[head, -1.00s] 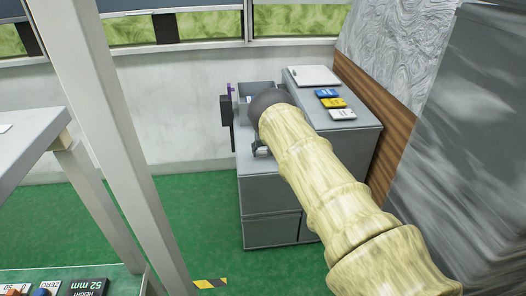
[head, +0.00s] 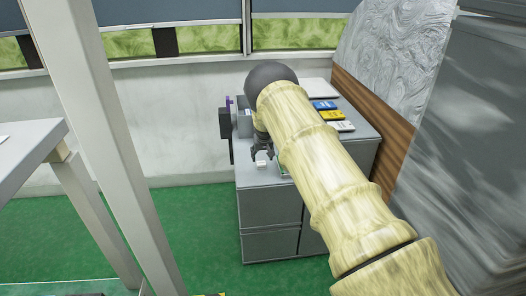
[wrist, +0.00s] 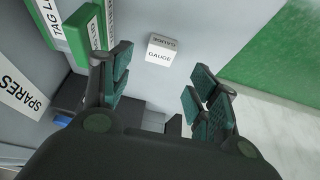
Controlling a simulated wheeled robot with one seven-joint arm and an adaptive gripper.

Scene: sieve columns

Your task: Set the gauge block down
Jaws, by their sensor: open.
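The small white gauge block (wrist: 160,50), with "GAUGE" on it, sits on the grey cabinet top (wrist: 190,25), just beyond my fingertips in the wrist view. In the head view the block (head: 261,161) shows near the cabinet's front left part, right below my gripper (head: 262,150). My gripper (wrist: 162,78) is open, with its two dark green padded fingers spread apart. The block appears apart from both fingers and lines up with the gap between them.
A green box (wrist: 72,22) with a "TAG L" label stands left of the block. A "SPARES" label (wrist: 20,88) is further left. Blue, yellow and white items (head: 331,115) lie behind my arm. The cabinet edge and green floor (wrist: 275,50) are to the right in the wrist view.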

